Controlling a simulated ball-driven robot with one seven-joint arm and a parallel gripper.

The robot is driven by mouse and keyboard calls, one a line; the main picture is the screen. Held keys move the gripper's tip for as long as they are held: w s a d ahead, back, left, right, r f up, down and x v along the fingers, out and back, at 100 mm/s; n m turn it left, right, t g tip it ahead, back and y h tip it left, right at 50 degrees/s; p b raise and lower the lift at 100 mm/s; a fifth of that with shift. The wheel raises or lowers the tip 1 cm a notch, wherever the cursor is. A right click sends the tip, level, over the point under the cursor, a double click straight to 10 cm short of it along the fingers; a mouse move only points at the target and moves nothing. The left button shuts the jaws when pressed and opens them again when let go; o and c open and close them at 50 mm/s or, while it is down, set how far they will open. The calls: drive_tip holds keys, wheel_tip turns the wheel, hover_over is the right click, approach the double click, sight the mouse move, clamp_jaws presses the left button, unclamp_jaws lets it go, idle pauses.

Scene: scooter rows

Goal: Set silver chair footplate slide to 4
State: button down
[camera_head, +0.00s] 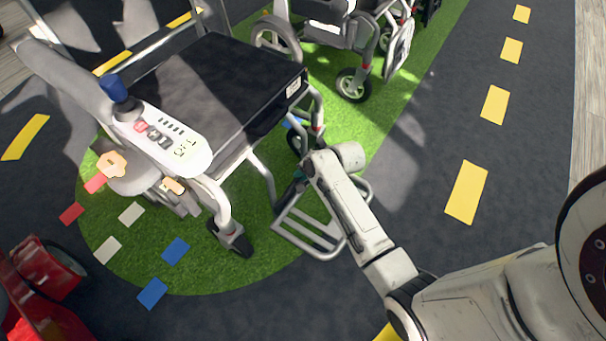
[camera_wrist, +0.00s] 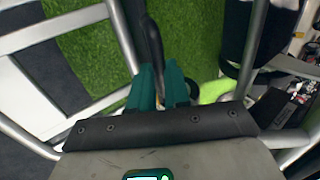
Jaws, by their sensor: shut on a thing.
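The silver chair (camera_head: 262,165) stands on the green mat with its black seat and a white control armrest at left. Its silver barred footplate (camera_head: 310,228) hangs low at the front; its bars also show in the wrist view (camera_wrist: 60,28). My gripper (camera_head: 298,182) is at the footplate's upper end, beside the front leg tubes, mostly hidden by my wrist. In the wrist view its teal fingers (camera_wrist: 163,86) are close together on a thin dark piece (camera_wrist: 152,45) beside a silver tube. I take this piece as the footplate slide's handle. No slide scale or number can be read.
A second wheelchair (camera_head: 345,30) stands behind on the green mat (camera_head: 345,130). A red scooter (camera_head: 45,290) is at lower left. The front caster (camera_head: 236,240) is near the footplate. Dark road with yellow dashes (camera_head: 466,192) is clear at right.

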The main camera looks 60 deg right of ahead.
drive_tip(key=shift+r, duration=0.1)
drive_tip(key=r+p, duration=0.1)
drive_tip(key=p, duration=0.2)
drive_tip(key=shift+w, duration=0.1)
drive_tip(key=c, duration=1.4)
unclamp_jaws()
drive_tip(key=p+v, duration=0.5)
drive_tip(key=v, duration=0.6)
